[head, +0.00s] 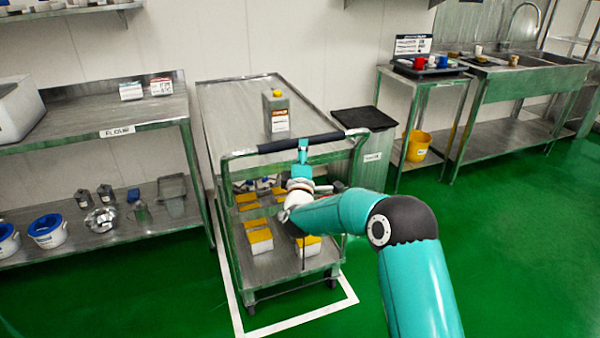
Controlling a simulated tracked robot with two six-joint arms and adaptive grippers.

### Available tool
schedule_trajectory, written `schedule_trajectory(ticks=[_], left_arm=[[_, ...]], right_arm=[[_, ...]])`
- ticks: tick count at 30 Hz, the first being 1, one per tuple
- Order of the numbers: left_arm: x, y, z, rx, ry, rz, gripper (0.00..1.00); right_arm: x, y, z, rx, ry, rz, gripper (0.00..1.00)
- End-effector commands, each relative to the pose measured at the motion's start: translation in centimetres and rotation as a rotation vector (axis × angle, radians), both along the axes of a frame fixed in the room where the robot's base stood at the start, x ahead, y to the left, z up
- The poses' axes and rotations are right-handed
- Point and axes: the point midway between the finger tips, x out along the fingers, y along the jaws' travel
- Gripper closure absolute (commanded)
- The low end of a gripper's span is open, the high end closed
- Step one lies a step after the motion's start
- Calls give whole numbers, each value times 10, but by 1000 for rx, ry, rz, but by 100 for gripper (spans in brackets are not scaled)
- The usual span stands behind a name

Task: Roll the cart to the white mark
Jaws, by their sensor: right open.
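A steel cart (232,100) with a dark-gripped push handle (315,141) stands against the back wall. A white mark (300,320) is painted on the green floor as an outline around the cart's base. Its left and front lines show; the cart's near wheels are inside the front line with a gap. My right gripper (303,150) is open at the middle of the handle, overlapping the bar. I cannot tell whether the bar is between its fingers. My right arm hides part of the cart's right side. My left gripper is not in view.
A grey bottle (277,114) stands on the cart's top; yellow-topped boxes (259,237) sit on its lower shelf. A flour table (100,117) is on the left, a grey bin (372,150) close on the right, and a sink bench (525,75) farther right. The front floor is clear.

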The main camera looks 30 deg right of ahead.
Motion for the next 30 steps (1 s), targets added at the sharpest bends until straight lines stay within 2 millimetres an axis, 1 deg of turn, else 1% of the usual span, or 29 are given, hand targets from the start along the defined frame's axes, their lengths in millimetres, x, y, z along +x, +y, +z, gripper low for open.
schedule_trajectory(ticks=[1, 6, 12, 18, 30], left_arm=[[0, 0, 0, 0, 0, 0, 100], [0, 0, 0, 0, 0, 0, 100], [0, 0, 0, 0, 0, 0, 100], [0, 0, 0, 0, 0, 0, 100], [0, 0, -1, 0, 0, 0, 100]], right_arm=[[-8, 6, -2, 0, 3, 3, 45], [-33, 22, -8, 1, 3, 3, 45], [-54, 35, -12, 0, 1, 2, 45], [-60, 38, -14, 1, -1, 0, 45], [-60, 38, -14, 0, 1, 1, 45]])
